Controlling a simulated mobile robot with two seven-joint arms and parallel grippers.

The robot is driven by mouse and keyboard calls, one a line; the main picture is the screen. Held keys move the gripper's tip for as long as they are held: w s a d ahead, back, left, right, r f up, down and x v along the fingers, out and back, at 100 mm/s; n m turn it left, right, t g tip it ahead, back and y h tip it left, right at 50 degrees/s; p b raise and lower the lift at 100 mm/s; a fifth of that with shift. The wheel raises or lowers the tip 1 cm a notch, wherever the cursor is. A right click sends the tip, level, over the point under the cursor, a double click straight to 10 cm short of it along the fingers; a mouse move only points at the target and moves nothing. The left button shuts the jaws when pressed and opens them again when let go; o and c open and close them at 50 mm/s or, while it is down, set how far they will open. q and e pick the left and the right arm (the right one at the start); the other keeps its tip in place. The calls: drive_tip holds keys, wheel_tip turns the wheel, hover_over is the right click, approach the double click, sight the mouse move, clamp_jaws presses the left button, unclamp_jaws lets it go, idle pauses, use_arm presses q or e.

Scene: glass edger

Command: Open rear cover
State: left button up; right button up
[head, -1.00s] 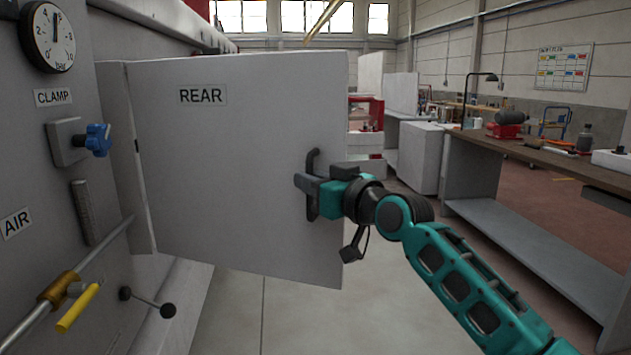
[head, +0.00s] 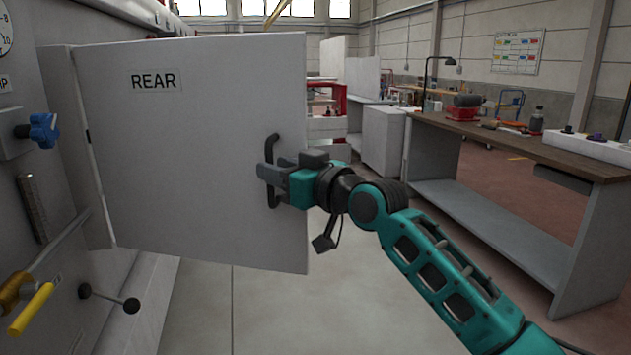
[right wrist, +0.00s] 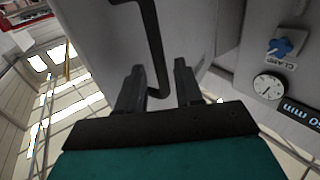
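The rear cover (head: 190,150) is a light grey panel with a REAR label, standing swung out from the machine on its left-side hinge. Its dark bar handle (head: 273,142) is near the free right edge. My right gripper (head: 268,173) is at the handle in the head view. In the right wrist view the handle (right wrist: 155,45) runs down between the two fingers of my right gripper (right wrist: 158,70). The fingers stand apart with gaps showing on both sides of the bar, so the gripper is open around it. My left gripper is not in view.
The machine front at left carries a blue clamp knob (head: 43,130), a yellow-handled valve (head: 31,308) and a black ball lever (head: 131,305). A workbench (head: 530,150) stands at right. Grey floor (head: 260,310) is open below the cover.

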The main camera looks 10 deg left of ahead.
drive_tip(key=v, duration=1)
drive_tip(key=s+d+f+m+t+h, duration=0.2)
drive_tip(key=d+f+m+h, duration=0.3)
drive_tip(key=f, duration=0.8)
drive_tip(key=s+d+f+m+t+h, duration=0.1)
drive_tip(key=s+d+f+m, duration=0.1)
drive_tip(key=d+f, duration=0.8)
drive_tip(key=s+d+f+m+g+h, duration=0.1)
drive_tip(key=s+d+f+h, duration=0.2)
drive_tip(key=s+f, duration=0.6)
drive_tip(key=s+d+f+g+h, duration=0.1)
drive_tip(key=s+d+f+h, duration=0.3)
drive_tip(key=s+d+f, duration=0.4)
wheel_tip(320, 180, down, 5)
drive_tip(key=shift+s+r+m, duration=0.2)
drive_tip(key=shift+s+m, duration=0.2)
drive_tip(key=shift+s, duration=0.55)
drive_tip(key=shift+f, duration=0.1)
